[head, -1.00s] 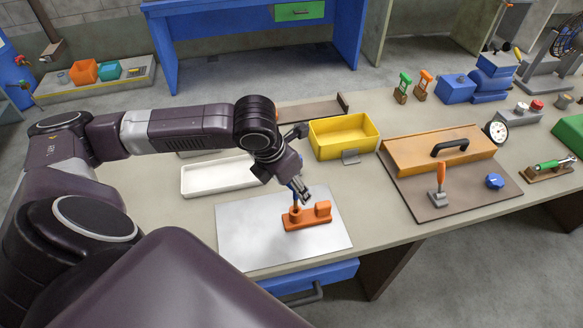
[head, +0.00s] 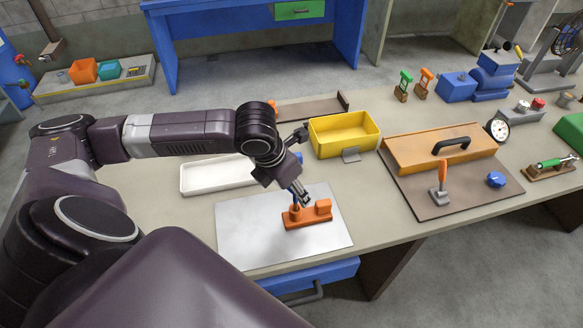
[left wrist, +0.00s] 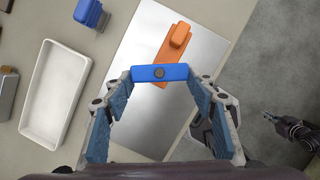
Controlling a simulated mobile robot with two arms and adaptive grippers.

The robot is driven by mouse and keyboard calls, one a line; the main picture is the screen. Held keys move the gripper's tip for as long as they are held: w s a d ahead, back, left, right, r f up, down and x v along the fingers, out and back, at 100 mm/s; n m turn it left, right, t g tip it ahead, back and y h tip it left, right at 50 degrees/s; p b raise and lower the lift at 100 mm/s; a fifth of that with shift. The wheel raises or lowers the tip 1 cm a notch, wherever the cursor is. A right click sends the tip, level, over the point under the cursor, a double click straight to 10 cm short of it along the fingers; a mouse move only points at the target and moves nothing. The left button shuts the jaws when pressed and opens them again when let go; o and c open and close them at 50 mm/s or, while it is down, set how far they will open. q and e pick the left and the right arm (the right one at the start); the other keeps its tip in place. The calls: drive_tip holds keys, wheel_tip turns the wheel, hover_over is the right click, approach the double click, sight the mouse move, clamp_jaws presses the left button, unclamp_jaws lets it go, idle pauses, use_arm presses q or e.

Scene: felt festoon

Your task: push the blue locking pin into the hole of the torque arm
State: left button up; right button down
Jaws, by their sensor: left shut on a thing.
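The orange torque arm (head: 310,222) lies on the grey metal plate, with a raised block at one end and a boss at the other. My left gripper (left wrist: 162,76) is shut on the crossbar of the blue locking pin (left wrist: 150,73), one fingertip at each end. In the head view the gripper (head: 305,200) is right above the boss of the torque arm. The pin's shaft is hidden below the crossbar in the wrist view, and I cannot tell how deep it sits in the hole. A dark gripper, apparently my right one (left wrist: 270,117), shows over the floor in the wrist view.
The metal plate (head: 250,245) is otherwise bare. A white tray (head: 205,180) lies behind it to the left, a yellow bin (head: 343,138) behind it to the right. A brown board (head: 450,205) with an orange-handled clamp and blue knob stands farther right. The table's front edge is close.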

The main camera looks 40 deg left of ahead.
use_arm(q)
drive_tip(key=shift+f+b, duration=0.6)
drive_tip(key=shift+f, duration=0.85)
drive_tip(key=o, duration=1.3)
drive_tip(key=shift+c, duration=0.2)
drive_tip(key=shift+r, duration=0.15)
drive_tip(key=v, duration=1.1)
drive_tip(key=shift+r, duration=0.4)
drive_tip(key=shift+s, duration=0.1)
